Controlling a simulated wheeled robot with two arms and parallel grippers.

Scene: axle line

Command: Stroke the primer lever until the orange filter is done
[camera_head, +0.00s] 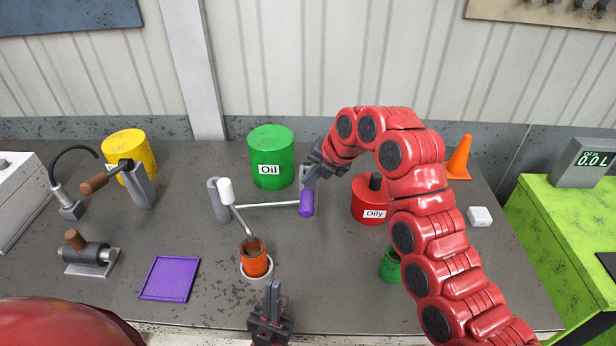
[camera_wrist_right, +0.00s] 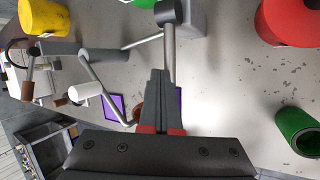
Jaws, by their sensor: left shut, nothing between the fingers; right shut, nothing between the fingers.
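The orange filter (camera_head: 255,264) stands upright in a white ring (camera_head: 269,277) on the table, with the end of a bent grey spout (camera_head: 240,222) at its open top. A lever with a purple grip (camera_head: 306,204) is by a grey post, to the right of the filter; I cannot tell for certain that it is the primer lever. My right gripper (camera_head: 314,178) is shut and empty, just above the purple grip; whether they touch is unclear. Its shut fingers (camera_wrist_right: 160,102) also show in the right wrist view. My left gripper (camera_head: 273,298) is shut and empty, in front of the filter.
A green Oil drum (camera_head: 271,160) stands behind, and a red Oily can (camera_head: 368,203) and green cup (camera_head: 389,265) at right. Brown-handled devices (camera_head: 91,254) and a purple tray (camera_head: 170,279) are at left. The display (camera_head: 592,159) reads 0.0 L.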

